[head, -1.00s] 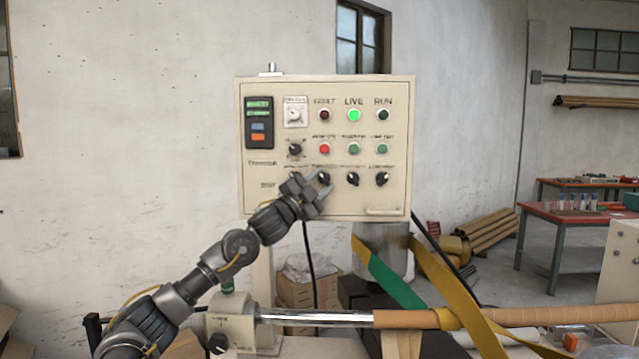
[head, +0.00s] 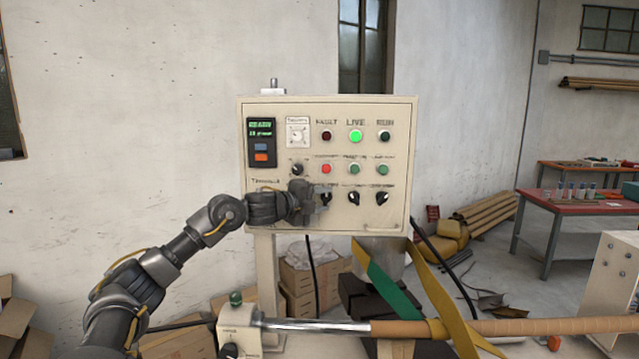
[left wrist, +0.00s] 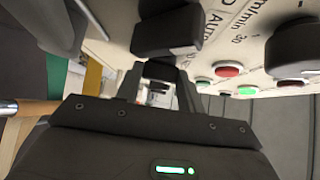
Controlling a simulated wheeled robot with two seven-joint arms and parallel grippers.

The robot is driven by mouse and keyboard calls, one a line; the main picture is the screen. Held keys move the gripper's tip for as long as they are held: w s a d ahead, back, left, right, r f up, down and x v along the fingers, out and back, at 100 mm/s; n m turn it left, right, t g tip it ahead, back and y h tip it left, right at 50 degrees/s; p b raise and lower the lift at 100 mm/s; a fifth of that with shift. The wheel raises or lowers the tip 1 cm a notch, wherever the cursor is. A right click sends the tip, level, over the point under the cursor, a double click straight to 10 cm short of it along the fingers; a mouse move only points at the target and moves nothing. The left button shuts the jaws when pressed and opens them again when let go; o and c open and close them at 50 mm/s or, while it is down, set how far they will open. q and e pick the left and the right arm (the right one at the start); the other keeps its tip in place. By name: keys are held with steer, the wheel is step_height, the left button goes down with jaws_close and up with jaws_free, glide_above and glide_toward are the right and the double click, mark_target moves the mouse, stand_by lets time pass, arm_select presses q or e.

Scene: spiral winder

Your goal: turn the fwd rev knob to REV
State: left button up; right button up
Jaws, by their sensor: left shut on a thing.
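The cream control panel (head: 390,225) stands ahead in the head view, with a bottom row of black knobs. My left gripper (head: 320,199) is at the leftmost knob (head: 327,198) of that row and is shut on it. The gripper partly covers this knob, and its label is too small to read. In the left wrist view the knob (left wrist: 166,32) shows just beyond the fingers (left wrist: 158,85), with a pale pointer mark. My right gripper is not in view.
The middle knob (head: 353,198) and right knob (head: 382,198) sit close to the right of the held one. A red button (head: 326,169) is just above. A metal shaft (head: 315,326) and green and yellow straps (head: 390,285) lie below the panel.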

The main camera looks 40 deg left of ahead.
arm_select(q)
steer(key=shift+d+r+m+g+y+p, duration=0.1)
steer(key=shift+r+m+g+y+p, duration=0.3)
steer(key=shift+m+g+p, duration=0.55)
steer(key=shift+f+m+g+y+p, duration=0.2)
steer(key=shift+m+g+y+p, duration=0.2)
steer(key=shift+m+g, duration=0.2)
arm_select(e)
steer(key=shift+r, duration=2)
arm_select(q)
steer(key=shift+f+g, duration=0.1)
steer(key=shift+g, duration=0.15)
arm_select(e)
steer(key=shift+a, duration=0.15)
arm_select(q)
steer(key=o, duration=1)
steer(key=shift+w, duration=0.1)
steer(key=shift+s, duration=0.25)
steer(key=b+v, duration=0.4)
steer(key=v, duration=0.6)
steer(key=shift+s+d, duration=0.15)
steer(key=shift+d, duration=0.05)
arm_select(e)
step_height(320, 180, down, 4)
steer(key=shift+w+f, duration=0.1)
